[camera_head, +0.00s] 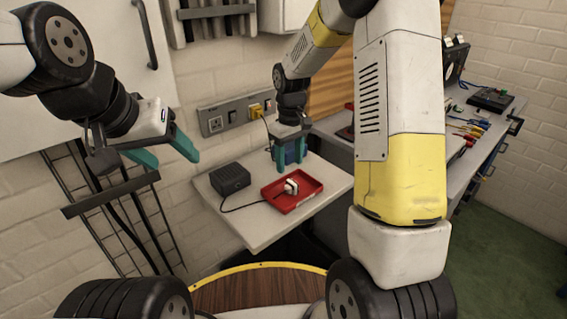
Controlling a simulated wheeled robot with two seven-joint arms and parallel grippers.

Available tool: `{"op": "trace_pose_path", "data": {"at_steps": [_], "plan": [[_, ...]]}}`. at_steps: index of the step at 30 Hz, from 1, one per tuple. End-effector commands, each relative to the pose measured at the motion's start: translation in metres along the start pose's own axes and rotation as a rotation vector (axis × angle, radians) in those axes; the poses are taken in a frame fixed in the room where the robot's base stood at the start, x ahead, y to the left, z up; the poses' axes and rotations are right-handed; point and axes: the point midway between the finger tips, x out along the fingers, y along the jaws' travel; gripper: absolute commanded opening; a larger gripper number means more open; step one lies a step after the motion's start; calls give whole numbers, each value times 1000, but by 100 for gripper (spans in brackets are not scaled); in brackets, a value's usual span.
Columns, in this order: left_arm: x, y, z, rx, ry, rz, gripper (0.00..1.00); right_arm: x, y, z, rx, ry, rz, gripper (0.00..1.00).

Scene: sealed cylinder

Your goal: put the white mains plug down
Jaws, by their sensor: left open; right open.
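The white mains plug (291,186) sits in the red tray (309,199) on the small grey shelf table. A dark cable runs from it over the tray's edge towards a black box (230,179). My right gripper (290,166) is open and empty, its teal fingers pointing down just behind the tray's far edge, apart from the plug. My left gripper (172,152) is open and empty, held out in front of the wall at the left, well away from the tray.
A wall socket strip (235,113) with a yellow plug (256,110) is behind the shelf table (246,226). The table's front left is clear. A workbench (477,143) with tools stands at the right. A ladder-like rack (107,218) is at the left.

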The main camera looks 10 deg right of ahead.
Motion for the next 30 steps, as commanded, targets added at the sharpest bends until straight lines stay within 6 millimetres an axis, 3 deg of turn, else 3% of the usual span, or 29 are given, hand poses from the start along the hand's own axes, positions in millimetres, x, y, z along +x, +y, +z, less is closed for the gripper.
{"op": "trace_pose_path", "data": {"at_steps": [3,10,14,21,25,30], "plan": [[0,0,0,0,0,0,63,-23,0,-1,-1,3,2,54],[0,0,0,0,0,0,63,-46,0,1,2,5,1,54],[0,0,0,0,0,0,63,-71,-3,14,39,44,9,54],[0,0,0,0,0,0,63,-146,-27,82,201,220,28,54],[0,0,0,0,0,0,63,-174,-46,125,296,326,27,54],[0,0,0,0,0,0,63,-191,-72,176,412,460,13,54]]}}
